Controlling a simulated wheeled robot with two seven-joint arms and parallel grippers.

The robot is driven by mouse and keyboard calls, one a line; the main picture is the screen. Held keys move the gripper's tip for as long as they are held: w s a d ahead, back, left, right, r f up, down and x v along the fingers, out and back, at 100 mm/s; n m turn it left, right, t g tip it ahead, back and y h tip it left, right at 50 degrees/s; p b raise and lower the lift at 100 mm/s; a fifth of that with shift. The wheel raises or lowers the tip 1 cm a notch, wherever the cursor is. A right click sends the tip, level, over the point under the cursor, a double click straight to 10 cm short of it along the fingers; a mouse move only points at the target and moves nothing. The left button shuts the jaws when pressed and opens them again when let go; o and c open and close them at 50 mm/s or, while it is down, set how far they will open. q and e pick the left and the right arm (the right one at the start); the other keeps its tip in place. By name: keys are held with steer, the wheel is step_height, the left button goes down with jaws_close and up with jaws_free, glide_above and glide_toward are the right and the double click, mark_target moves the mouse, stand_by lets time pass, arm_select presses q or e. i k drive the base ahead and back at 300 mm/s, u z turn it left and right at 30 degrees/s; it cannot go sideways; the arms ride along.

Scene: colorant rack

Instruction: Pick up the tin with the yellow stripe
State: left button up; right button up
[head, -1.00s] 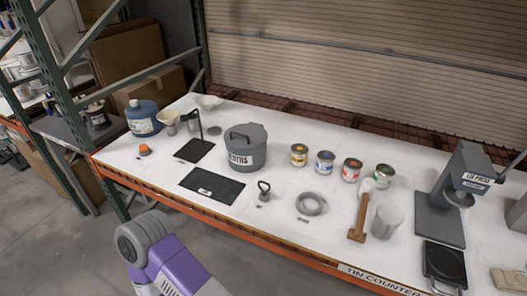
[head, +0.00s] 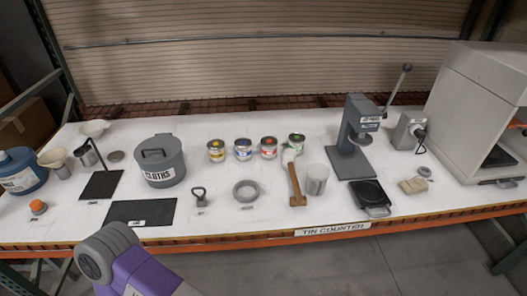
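The tin with the yellow stripe (head: 216,151) stands upright on the white counter in the head view. It is the leftmost tin in a row, with a blue-striped tin (head: 243,150), a red-striped tin (head: 269,148) and a green-striped tin (head: 295,143) to its right. The large grey lidded pot stands to its left, apart from it. A purple and grey part of my arm shows at the bottom left, in front of the counter. Neither gripper's fingers show.
The grey pot (head: 160,163), a grey ring (head: 246,191), a small handled tool (head: 199,196) and a mallet (head: 296,185) stand around the tins. A grey press (head: 352,140) and a large cabinet (head: 475,110) are on the right. Bare counter (head: 222,180) lies in front of the yellow-striped tin.

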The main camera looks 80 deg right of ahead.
mark_target(218, 156)
steer(key=z, duration=2)
